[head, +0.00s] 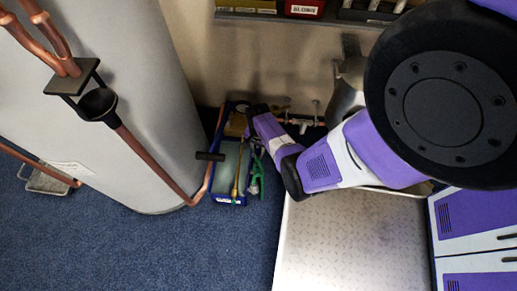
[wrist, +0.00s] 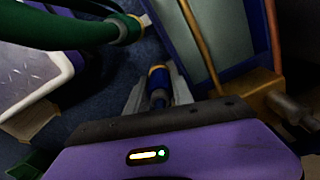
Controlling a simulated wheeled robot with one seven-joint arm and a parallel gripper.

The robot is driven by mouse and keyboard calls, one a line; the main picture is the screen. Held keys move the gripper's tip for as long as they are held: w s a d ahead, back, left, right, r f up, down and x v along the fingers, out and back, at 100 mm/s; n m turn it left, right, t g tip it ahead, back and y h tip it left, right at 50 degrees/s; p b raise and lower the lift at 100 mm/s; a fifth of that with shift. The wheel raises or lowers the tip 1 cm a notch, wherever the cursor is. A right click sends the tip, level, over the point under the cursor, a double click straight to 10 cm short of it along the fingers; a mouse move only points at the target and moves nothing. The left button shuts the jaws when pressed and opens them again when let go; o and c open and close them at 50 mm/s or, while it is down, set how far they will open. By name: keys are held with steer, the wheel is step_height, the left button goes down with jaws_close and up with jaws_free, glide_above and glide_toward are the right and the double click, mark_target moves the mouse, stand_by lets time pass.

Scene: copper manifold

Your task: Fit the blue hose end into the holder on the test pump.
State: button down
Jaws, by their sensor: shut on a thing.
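My gripper (wrist: 157,90) is shut on the blue hose end (wrist: 157,78), a blue piece with a yellow band between the silver fingers in the wrist view. The test pump (wrist: 243,68) is a blue-edged tray just right of the fingers, with a brass rod (wrist: 200,45) across it. In the head view the test pump (head: 228,199) stands on the floor beside the grey cylinder, and my purple wrist covers its right back side. My fingertips and the hose end are hidden there. I cannot make out the holder clearly in either view.
A green hose (wrist: 60,28) with a pale tip crosses the wrist view's upper left. Brass fittings (wrist: 262,98) stand close on the right. A grey cylinder (head: 115,90) with copper pipe is left of the pump. A metal-topped platform (head: 350,240) is at right; blue carpet (head: 130,245) is clear in front.

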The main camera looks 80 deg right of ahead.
steer(key=shift+f, duration=0.1)
steer(key=c, duration=1)
jaws_free()
step_height(320, 180, up, 8)
steer(key=p, duration=0.4)
steer(key=shift+f, duration=0.1)
steer(key=shift+d, duration=0.1)
